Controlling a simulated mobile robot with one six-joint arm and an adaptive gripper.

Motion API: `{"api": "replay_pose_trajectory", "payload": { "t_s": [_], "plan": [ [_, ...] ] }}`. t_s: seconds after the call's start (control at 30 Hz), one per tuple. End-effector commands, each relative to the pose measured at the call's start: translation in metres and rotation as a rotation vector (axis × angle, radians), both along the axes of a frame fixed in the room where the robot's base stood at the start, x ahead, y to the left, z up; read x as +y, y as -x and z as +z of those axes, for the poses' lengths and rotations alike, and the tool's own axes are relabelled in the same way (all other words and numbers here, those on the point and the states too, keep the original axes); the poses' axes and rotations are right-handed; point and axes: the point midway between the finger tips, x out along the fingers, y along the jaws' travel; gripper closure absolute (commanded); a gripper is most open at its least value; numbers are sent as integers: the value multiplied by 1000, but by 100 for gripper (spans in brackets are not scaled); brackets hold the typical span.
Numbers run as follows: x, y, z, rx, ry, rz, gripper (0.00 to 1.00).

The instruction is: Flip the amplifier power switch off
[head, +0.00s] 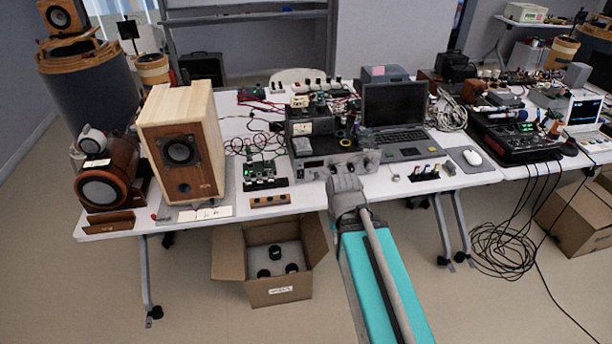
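The amplifier (312,170) is a dark, wide box with a greyish front panel at the table's front edge, in the middle of the head view. Small knobs show on the right of its panel. I cannot make out which control is the power switch or how it is set. My arm reaches up from the bottom of the view, and its grey end with my gripper (343,184) is right in front of the panel, covering part of its lower middle. The fingers are too small and hidden to tell open from shut, or whether they touch the panel.
A wooden speaker (183,140) and a round-fronted brown speaker (108,180) stand at the table's left. A green circuit board (258,170) lies left of the amplifier, a laptop (395,112) behind right. An open cardboard box (280,288) sits on the floor below.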

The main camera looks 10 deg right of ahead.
Motion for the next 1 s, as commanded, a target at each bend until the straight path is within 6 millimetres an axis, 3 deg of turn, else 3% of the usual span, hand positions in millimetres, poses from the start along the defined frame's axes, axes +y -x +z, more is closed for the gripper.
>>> {"api": "replay_pose_trajectory", "payload": {
  "t_s": [0.67, 0.87, 1.0],
  "plan": [
    [0, -4, -5, -17, 0, 19, 100],
    [8, -24, -25, -104, 3, 124, 100],
    [10, -49, -45, -218, 20, 251, 100]
  ]
}}
